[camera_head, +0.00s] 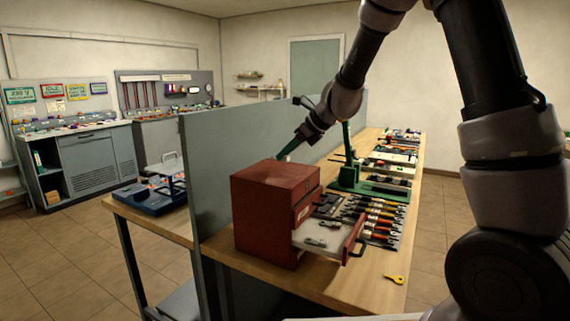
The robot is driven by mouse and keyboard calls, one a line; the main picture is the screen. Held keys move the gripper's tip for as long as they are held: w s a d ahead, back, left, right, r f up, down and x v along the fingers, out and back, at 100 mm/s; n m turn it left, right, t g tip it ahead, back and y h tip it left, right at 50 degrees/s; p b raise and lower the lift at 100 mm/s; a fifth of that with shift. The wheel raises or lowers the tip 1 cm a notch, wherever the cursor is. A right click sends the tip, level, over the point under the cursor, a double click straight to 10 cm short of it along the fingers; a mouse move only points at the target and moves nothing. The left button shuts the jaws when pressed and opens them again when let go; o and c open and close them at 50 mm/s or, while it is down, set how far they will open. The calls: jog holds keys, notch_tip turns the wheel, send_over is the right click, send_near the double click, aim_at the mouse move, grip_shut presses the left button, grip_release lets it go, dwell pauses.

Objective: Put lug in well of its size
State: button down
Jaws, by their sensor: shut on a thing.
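My gripper (290,150) is at the end of the arm, above and behind the red cabinet, close to the grey divider. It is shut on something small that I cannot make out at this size. The red drawer cabinet (266,217) stands on the wooden bench with one drawer (311,238) pulled out. Small grey metal pieces (316,242) lie in that drawer; I cannot tell whether they are lugs. A small yellow piece with a ring-like head (394,279) lies on the bench at the front right. No well can be clearly told apart.
A green stand with an upright post (348,170) is behind the drawer. Several orange-and-black handled tools (376,218) lie in a row beside it. The grey divider (219,150) borders the bench's left side. The bench (350,289) is mostly clear in front.

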aim_at(289, 160)
jog(key=shift+f, duration=1.65)
jog(key=shift+f, duration=0.15)
jog(key=c, duration=0.7)
grip_release()
